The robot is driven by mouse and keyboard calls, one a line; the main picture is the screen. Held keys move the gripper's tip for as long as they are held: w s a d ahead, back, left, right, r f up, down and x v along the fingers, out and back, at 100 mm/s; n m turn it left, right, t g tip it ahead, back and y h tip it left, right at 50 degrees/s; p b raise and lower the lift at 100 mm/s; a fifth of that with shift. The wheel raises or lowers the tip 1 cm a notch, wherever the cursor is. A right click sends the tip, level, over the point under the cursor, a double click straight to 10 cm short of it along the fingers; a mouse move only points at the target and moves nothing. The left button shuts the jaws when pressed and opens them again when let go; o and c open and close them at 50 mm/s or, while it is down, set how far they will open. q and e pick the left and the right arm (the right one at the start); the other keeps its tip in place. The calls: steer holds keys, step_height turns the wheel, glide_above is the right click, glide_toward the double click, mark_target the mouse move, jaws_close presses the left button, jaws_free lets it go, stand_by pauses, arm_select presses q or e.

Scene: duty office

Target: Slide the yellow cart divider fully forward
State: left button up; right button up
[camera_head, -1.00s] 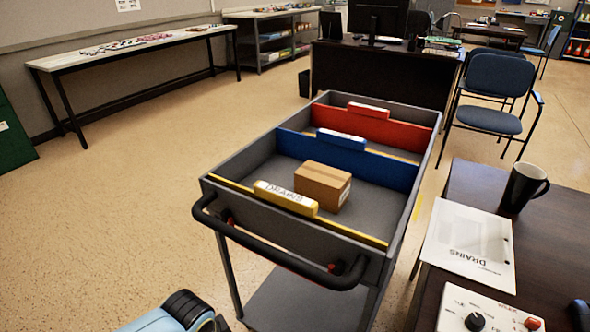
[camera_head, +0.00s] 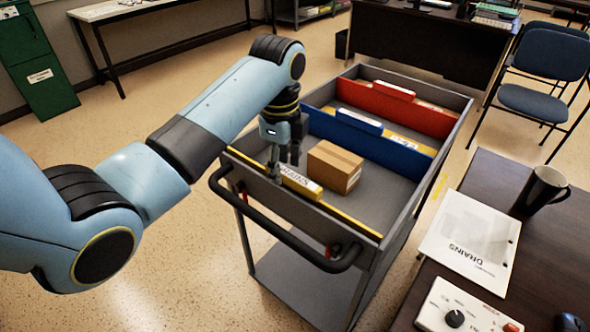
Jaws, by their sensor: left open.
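The yellow divider (camera_head: 350,221) stands at the near end of the grey cart (camera_head: 388,244), close to the handle. Its yellow tab (camera_head: 302,183) carries a white label, partly covered by my left gripper. My left gripper (camera_head: 282,165) is open and points down at the left part of the tab; I cannot tell whether it touches it. A cardboard box (camera_head: 335,167) sits on the cart floor just beyond the yellow divider. The blue divider (camera_head: 375,150) stands beyond the box and the red divider (camera_head: 410,108) farther on. My right gripper is not in view.
The black cart handle (camera_head: 285,235) runs along the near end. A dark desk (camera_head: 540,240) at the right holds a paper marked DRAINS (camera_head: 472,235), a black mug (camera_head: 540,190) and a control box (camera_head: 462,310). A chair (camera_head: 545,80) stands behind.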

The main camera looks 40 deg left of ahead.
mark_target(293, 175)
arm_select(q)
steer(key=w+r+m, duration=0.3)
steer(key=w+r, duration=0.1)
steer(key=shift+g, duration=0.3)
steer(key=f, duration=1)
steer(key=shift+s+a+f, duration=0.1)
steer(key=shift+s+f, duration=0.05)
steer(key=shift+s, duration=0.05)
jaws_close()
